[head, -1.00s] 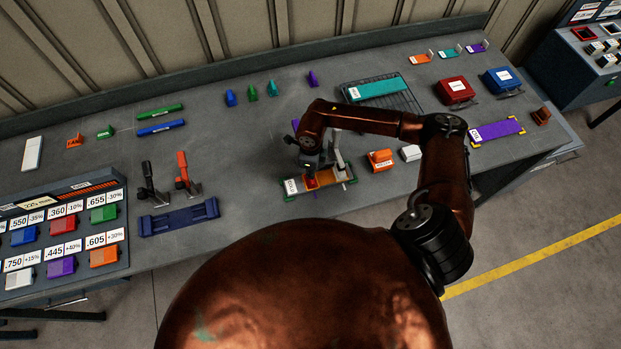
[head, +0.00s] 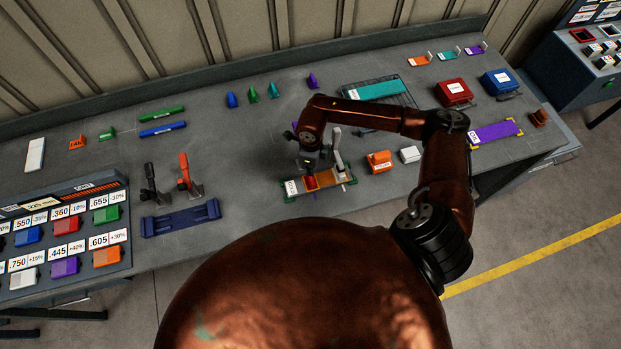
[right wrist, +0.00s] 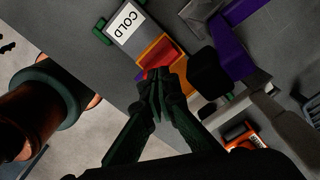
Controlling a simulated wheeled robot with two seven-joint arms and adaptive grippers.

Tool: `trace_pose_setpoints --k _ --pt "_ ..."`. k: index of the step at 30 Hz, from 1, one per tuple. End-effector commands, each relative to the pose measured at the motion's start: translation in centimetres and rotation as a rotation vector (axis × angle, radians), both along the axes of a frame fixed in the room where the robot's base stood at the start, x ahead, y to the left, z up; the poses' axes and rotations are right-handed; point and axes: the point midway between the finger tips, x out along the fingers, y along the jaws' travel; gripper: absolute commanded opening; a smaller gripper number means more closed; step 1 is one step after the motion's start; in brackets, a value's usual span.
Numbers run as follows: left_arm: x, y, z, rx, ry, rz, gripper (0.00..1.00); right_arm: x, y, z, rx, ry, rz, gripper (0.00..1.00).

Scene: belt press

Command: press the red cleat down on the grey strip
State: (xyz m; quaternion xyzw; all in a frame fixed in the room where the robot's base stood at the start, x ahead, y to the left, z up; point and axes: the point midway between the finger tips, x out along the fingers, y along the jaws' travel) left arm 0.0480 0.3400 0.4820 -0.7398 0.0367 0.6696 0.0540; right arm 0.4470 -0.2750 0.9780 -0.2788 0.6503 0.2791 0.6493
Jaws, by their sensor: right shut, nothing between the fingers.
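The red cleat (head: 311,183) sits on the strip in the fixture near the front middle of the bench. It shows in the right wrist view (right wrist: 164,54) beside an orange piece (right wrist: 152,47). The grey strip (right wrist: 137,43) shows between this piece and a white label reading COLD. My right gripper (right wrist: 158,74) is shut and empty, pointing down, its fingertips at the cleat and covering part of it. Whether they touch it I cannot tell. In the head view the right gripper (head: 310,168) hides part of the fixture. My left gripper is not in view.
A toggle clamp (head: 338,147) rises just right of my gripper. An orange block (head: 379,161) and a white block (head: 410,154) stand further right. A blue fixture (head: 181,218) and two upright levers stand left. Bench between is clear.

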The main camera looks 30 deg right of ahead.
Motion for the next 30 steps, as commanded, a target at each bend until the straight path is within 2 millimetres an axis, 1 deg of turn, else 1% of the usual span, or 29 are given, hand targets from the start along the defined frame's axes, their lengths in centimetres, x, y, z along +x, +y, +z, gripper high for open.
trace_pose_setpoints --k 1,15,30 --pt "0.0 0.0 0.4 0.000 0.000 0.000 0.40 0.0 0.0 0.6 0.000 -0.001 0.000 0.00" --pt "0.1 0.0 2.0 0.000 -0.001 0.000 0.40 0.1 0.0 4.1 0.000 -0.001 0.001 0.00" --pt "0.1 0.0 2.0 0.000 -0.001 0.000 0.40 0.1 0.0 4.2 0.000 -0.001 0.000 0.00"
